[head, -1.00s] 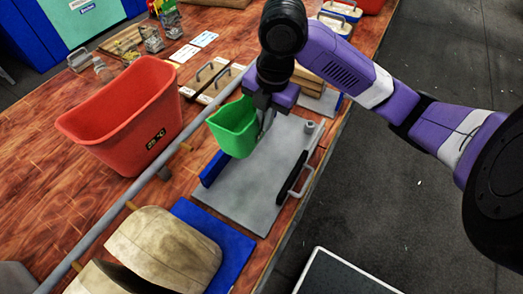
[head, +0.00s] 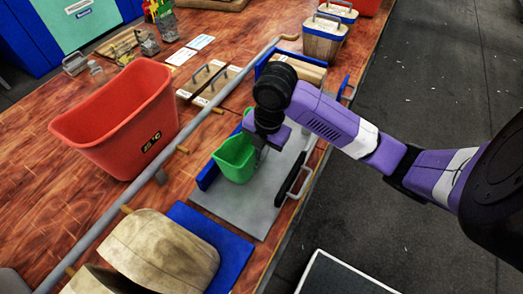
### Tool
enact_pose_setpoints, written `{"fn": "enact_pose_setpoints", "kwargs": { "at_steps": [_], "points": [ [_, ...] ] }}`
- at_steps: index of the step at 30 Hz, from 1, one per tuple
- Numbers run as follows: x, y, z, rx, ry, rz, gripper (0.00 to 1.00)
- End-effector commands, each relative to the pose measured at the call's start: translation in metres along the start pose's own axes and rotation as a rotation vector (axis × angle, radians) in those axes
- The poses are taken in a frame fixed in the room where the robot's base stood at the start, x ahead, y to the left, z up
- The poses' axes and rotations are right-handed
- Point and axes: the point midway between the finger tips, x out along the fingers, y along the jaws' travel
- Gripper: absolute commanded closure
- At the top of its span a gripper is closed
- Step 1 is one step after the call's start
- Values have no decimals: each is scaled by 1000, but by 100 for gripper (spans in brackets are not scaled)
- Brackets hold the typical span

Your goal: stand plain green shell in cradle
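The plain green shell (head: 234,160) is an open-topped, tapered bin. My gripper (head: 258,152) is shut on its right side and holds it roughly upright, slightly tilted. The shell is over the cradle, a grey plate (head: 250,208) with a blue wall (head: 208,176) on its left and a black wall (head: 290,180) with a grey handle on its right. The shell is between the two walls, nearer the blue one. I cannot tell whether its bottom touches the plate. My wrist hides the plate's far part and some of the fingers.
A red bin (head: 122,120) stands left of a long grey rail (head: 135,192). Wooden blocks (head: 297,72) and handled boxes (head: 322,42) stand behind. The table ends right of the cradle.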

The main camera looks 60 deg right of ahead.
Motion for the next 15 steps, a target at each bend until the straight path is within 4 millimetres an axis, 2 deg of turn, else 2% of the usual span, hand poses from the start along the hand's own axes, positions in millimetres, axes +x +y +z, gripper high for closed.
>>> {"fn": "enact_pose_setpoints", "kwargs": {
  "at_steps": [7,8,10,15],
  "points": [
    [4,0,0,-1,0,0,100],
    [2,0,0,-1,0,0,90],
    [2,0,0,-1,0,0,76],
    [2,0,0,0,0,-1,74]
  ]
}}
